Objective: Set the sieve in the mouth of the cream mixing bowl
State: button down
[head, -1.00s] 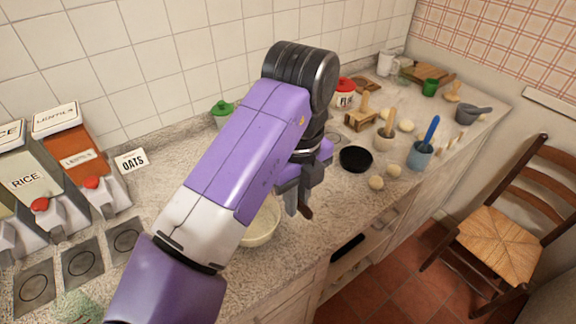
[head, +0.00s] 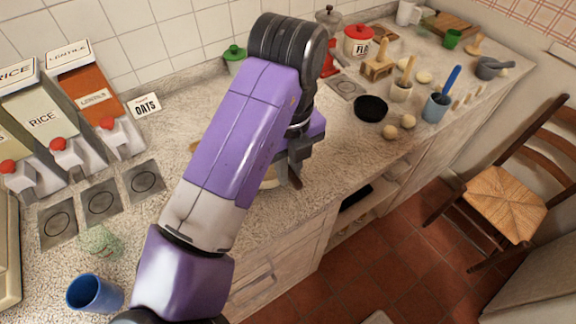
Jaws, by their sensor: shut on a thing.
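My gripper (head: 292,170) points down over the counter, right of the purple forearm. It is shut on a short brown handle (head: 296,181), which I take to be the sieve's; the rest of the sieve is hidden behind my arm. The cream mixing bowl (head: 269,180) shows only as a small strip between my forearm and gripper, close to the gripper's left in the picture. Its mouth is mostly hidden, so I cannot tell how the sieve lies relative to it.
Dispensers for rice (head: 43,117) and lentils (head: 93,97) stand at the left, a blue cup (head: 94,294) at the front left. A black bowl (head: 370,108), a blue pot (head: 437,107) and small dough balls (head: 408,121) lie to the right. A chair (head: 515,203) stands beyond the counter.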

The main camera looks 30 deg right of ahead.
jog(key=shift+f+b, duration=2.3)
jog(key=shift+f, duration=0.75)
jog(key=shift+f, duration=0.2)
jog(key=c, duration=1.3)
grip_release()
notch_tip(320, 180, up, 8)
jog(key=shift+f, duration=0.1)
